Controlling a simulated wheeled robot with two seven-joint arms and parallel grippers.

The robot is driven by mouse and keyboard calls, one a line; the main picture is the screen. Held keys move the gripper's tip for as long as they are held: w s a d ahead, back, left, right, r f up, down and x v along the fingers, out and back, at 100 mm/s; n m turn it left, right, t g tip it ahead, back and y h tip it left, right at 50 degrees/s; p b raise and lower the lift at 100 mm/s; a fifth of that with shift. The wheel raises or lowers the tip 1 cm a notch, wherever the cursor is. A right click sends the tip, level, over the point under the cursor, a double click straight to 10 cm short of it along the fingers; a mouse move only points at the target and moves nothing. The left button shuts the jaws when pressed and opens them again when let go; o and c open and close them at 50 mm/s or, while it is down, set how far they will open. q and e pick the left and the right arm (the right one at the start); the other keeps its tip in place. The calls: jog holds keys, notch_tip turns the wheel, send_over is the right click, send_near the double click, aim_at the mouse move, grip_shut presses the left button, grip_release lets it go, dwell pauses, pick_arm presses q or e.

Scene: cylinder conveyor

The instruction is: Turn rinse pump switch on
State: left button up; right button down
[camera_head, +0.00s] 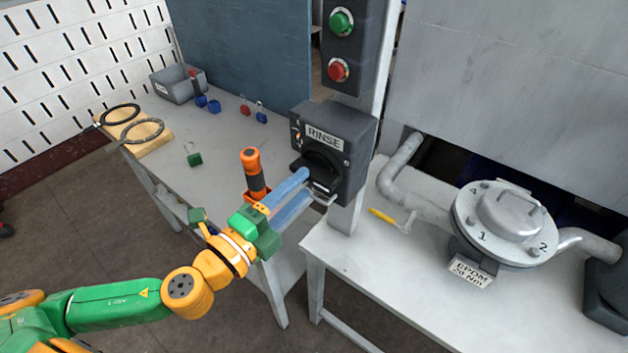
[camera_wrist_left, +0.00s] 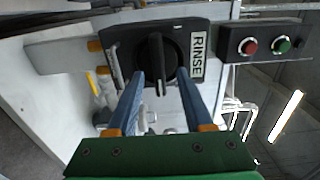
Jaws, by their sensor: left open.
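The rinse pump switch is a dark box (camera_head: 350,133) with a RINSE label and a black rotary knob (camera_head: 322,168), mounted on a post. In the left wrist view the knob (camera_wrist_left: 158,62) shows on the box face between my fingers. My left gripper (camera_head: 307,187) has blue fingers and is open, with its tips at the knob, one on each side. In the left wrist view the left gripper (camera_wrist_left: 163,85) is also spread around the knob. I cannot tell whether the fingers touch it. My right gripper is not in view.
A green button (camera_head: 341,22) and a red button (camera_head: 338,69) sit on a panel above the switch. An orange-handled tool (camera_head: 252,172) stands close to my left gripper. A round metal valve (camera_head: 508,222) is on the right table. Padlocks and cable loops lie on the left table.

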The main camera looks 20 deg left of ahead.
aim_at(308, 180)
pick_arm(q)
jog(key=b+x, duration=0.1)
jog(key=x, duration=0.2)
jog(key=shift+a+f, duration=0.1)
jog(key=shift+a, duration=0.05)
jog(key=shift+b+x, duration=0.3)
jog(key=shift+x, duration=0.5)
grip_shut()
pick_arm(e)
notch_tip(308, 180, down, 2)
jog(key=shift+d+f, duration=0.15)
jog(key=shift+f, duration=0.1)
